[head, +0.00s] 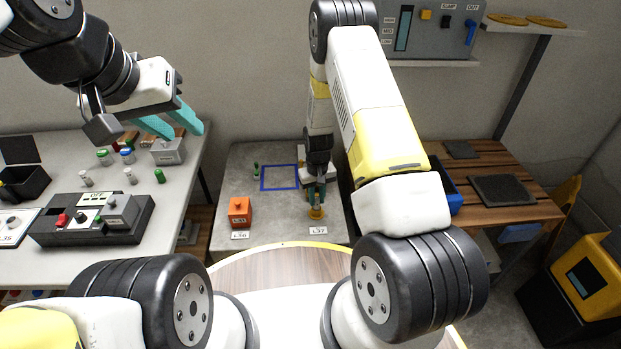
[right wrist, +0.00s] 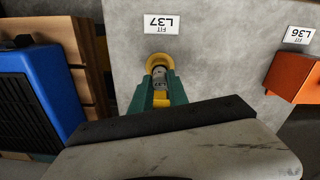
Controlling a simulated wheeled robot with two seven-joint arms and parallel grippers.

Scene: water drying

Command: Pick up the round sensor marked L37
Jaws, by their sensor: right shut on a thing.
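The round sensor is a small metal-and-yellow piece with a yellow round base (head: 316,213), standing by the L37 label (head: 318,230) on the grey table. In the right wrist view its yellow base (right wrist: 159,60) lies just beside the L37 label (right wrist: 161,23). My right gripper (head: 316,192) points down over it, and its green fingers are shut on the sensor's body (right wrist: 160,76). Whether the base is clear of the table I cannot tell.
An orange box (head: 240,211) stands by the L36 label (head: 240,235), left of the sensor. A blue square outline (head: 279,178) marks the grey table, with a small green-topped piece beside it. A blue bin (right wrist: 37,100) stands close to my right gripper.

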